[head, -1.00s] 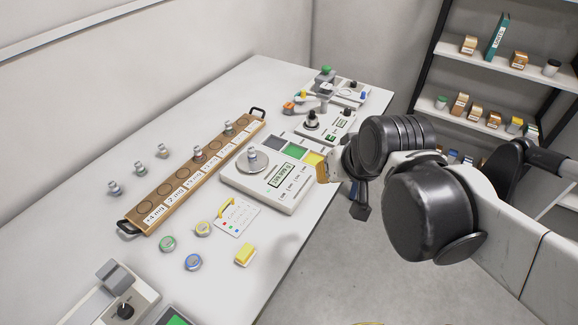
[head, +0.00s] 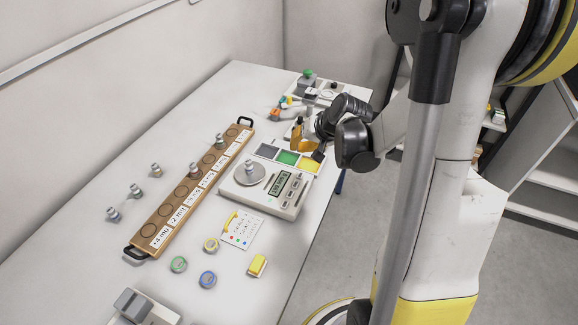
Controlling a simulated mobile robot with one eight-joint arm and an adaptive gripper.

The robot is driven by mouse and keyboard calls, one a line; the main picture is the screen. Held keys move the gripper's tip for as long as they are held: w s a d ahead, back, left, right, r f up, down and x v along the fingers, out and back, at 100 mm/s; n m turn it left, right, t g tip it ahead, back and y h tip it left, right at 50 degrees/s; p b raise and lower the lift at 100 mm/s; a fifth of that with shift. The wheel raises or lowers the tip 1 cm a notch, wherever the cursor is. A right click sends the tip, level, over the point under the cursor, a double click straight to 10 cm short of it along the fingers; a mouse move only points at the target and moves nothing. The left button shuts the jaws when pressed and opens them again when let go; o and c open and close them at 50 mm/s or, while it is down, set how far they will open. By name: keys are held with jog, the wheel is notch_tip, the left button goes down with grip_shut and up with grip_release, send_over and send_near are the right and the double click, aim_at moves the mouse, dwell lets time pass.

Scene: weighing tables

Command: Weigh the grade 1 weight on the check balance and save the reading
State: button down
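A white balance (head: 246,199) with a round metal pan and green display stands mid-table. A small metal weight (head: 249,167) stands upright on its pan. The display digits are too small to read. I cannot tell which weight is grade 1.
Grey, green and yellow squares (head: 287,158) lie behind the balance. Another device (head: 147,308) stands at the near edge. My arm blocks the right side.

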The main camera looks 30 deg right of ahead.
jog(key=shift+f, duration=0.15)
jog(key=b, duration=0.7)
send_near(293, 171)
jog(key=x, duration=0.5)
jog(key=shift+w+a, duration=0.15)
jog(key=shift+w, duration=0.25)
dwell(0.6)
jog(key=shift+f+b, duration=0.4)
jog(key=shift+b, duration=0.15)
jog(key=shift+f+b, duration=0.35)
dwell(0.4)
jog(key=shift+r, duration=0.15)
jog(key=shift+r+p, duration=0.55)
jog(key=shift+r, duration=0.1)
